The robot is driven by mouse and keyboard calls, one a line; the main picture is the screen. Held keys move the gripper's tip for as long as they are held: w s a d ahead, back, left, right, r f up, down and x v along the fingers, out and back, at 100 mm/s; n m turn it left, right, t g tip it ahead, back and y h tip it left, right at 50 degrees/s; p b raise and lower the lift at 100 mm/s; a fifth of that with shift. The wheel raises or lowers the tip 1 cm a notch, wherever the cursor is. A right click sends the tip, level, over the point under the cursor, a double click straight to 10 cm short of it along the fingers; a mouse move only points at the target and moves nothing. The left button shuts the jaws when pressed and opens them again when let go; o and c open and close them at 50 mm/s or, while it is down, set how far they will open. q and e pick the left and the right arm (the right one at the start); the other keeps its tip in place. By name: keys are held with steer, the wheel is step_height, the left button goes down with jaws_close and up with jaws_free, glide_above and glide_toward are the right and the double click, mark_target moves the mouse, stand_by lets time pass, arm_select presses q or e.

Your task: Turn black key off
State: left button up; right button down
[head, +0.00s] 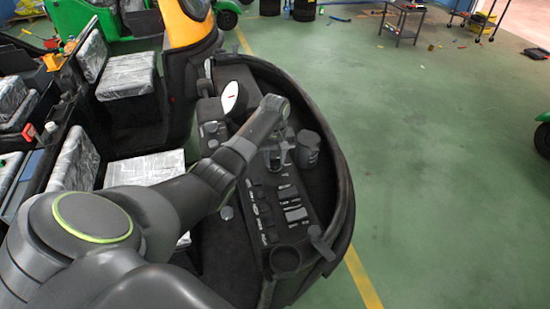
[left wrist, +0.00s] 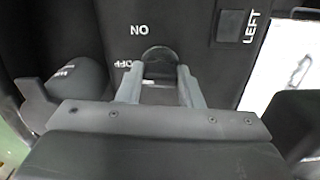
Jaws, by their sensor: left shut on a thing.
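The black key (left wrist: 160,54) is a dark rounded knob on the dark panel in the left wrist view. The white letters of ON stand above it, reading upside down, and the OFF label (left wrist: 124,64) is at its left, partly covered. My left gripper (left wrist: 159,76) is shut on the key, with one grey finger on each side. In the head view my left gripper (head: 276,152) reaches down to the dashboard (head: 262,205), and the key is hidden there. My right gripper is not in view.
A square dark button (left wrist: 232,25) marked LEFT is at the right of the key. A dark cup-like container (head: 307,149) stands right of my left gripper. Rows of small switches (head: 262,212) lie on the dashboard below. Plastic-covered seats (head: 128,76) are at the left.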

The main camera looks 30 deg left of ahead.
arm_select(q)
steer(key=shift+n, duration=0.7)
steer(key=o, duration=1)
